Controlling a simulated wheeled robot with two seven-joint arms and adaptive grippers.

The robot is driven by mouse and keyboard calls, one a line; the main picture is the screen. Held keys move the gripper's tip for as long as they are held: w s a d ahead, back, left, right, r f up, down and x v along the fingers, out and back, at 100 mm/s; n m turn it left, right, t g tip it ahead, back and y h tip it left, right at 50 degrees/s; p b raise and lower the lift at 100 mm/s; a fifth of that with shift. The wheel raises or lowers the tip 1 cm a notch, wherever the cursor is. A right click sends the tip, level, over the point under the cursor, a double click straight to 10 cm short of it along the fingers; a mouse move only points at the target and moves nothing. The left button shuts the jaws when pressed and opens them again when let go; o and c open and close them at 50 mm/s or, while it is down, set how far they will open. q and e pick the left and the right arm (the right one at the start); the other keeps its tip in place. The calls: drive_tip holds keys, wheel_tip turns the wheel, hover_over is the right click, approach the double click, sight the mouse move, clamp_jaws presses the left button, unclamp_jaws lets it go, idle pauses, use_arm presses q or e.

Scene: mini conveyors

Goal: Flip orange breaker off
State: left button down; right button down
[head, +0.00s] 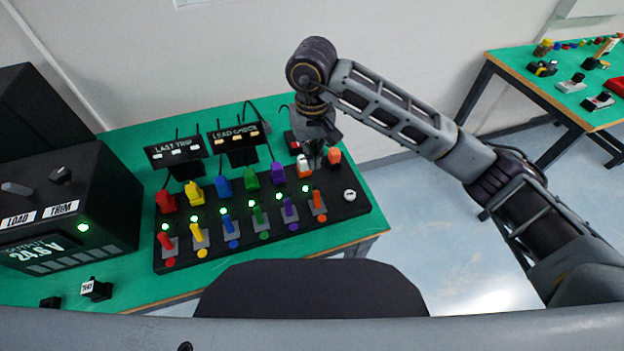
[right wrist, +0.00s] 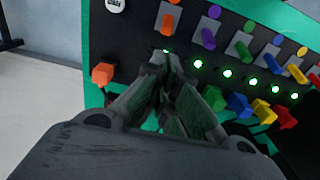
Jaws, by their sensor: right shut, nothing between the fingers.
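The black breaker panel (head: 335,207) lies on the green table with a row of coloured levers. The orange breaker lever (head: 319,203) is at the right end of the row; in the right wrist view its orange lever (right wrist: 168,22) is near the top middle. A green light (head: 306,188) is lit beside it. My right gripper (head: 313,163) is over the panel's back right part, behind the orange lever and apart from it. In the right wrist view its closed fingertips (right wrist: 166,62) are near the green light, with nothing between them. My left gripper is out of view.
Coloured plugs line the panel's back edge, including an orange one (head: 334,156) close to my right gripper. A white round knob (head: 349,195) sits right of the orange breaker. Two small label stands (head: 240,143) are behind the panel. A black power unit (head: 75,215) stands left.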

sight(317, 199)
drive_tip(key=shift+f, duration=0.15)
idle(0.3)
drive_tip(key=shift+f+p, duration=0.4)
drive_tip(key=shift+f, duration=4.45)
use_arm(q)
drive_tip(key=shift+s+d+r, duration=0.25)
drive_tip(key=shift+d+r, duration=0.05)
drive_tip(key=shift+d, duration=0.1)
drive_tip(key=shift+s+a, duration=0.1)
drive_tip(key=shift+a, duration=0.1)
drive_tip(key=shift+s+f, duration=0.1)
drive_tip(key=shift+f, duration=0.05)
use_arm(e)
drive_tip(key=shift+w, duration=0.1)
